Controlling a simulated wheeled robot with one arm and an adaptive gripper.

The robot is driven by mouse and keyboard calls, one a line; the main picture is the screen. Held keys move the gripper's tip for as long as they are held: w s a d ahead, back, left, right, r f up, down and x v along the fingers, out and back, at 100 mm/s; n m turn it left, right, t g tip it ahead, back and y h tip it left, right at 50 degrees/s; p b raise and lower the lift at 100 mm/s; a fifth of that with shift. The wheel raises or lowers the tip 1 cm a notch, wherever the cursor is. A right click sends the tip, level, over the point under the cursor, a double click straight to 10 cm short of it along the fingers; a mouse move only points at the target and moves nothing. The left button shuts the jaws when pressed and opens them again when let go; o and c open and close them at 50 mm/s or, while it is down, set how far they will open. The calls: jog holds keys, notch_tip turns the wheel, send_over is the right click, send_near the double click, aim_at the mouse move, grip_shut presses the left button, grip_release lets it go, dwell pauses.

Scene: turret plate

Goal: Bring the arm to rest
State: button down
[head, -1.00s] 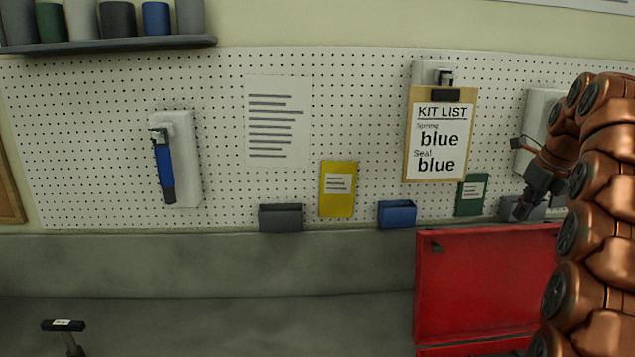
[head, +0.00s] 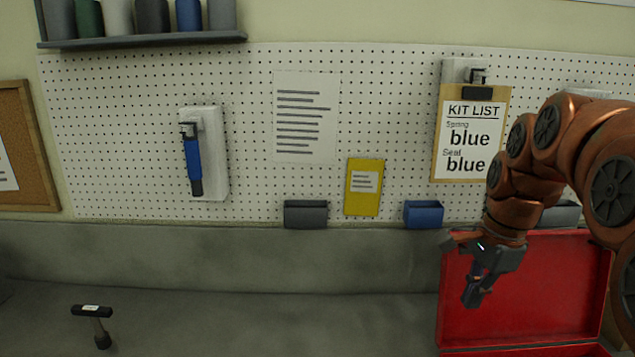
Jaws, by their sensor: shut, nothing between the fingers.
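My copper arm (head: 570,150) reaches in from the right side of the head view and bends down. My gripper (head: 474,296) is at its end, pointing down, with its fingers shut and nothing held. It hangs in front of the red box's raised lid (head: 540,290), at the lid's left part. I cannot tell how far it is from the lid.
A kit list clipboard (head: 470,135) reading spring blue, seal blue hangs on the pegboard (head: 380,90). Grey (head: 305,214) and blue (head: 424,214) bins sit below. A blue-handled tool (head: 193,160) hangs left.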

jog(key=s+a+f+n+g, duration=0.1)
jog(key=s+a+f+n, duration=0.1)
jog(key=s+f+n, duration=0.3)
jog(key=s+a+f+n+g, duration=0.1)
jog(key=s+a+f+n, duration=0.2)
jog(key=s, duration=0.9)
jog(key=s+a+f+n+h, duration=0.1)
jog(key=s+a+f+n, duration=0.2)
jog(key=s+f+n, duration=0.4)
jog(key=shift+s+f+n+g+b, duration=0.3)
jog(key=shift+s+n+g+b, duration=0.1)
jog(key=shift+s+n, duration=0.4)
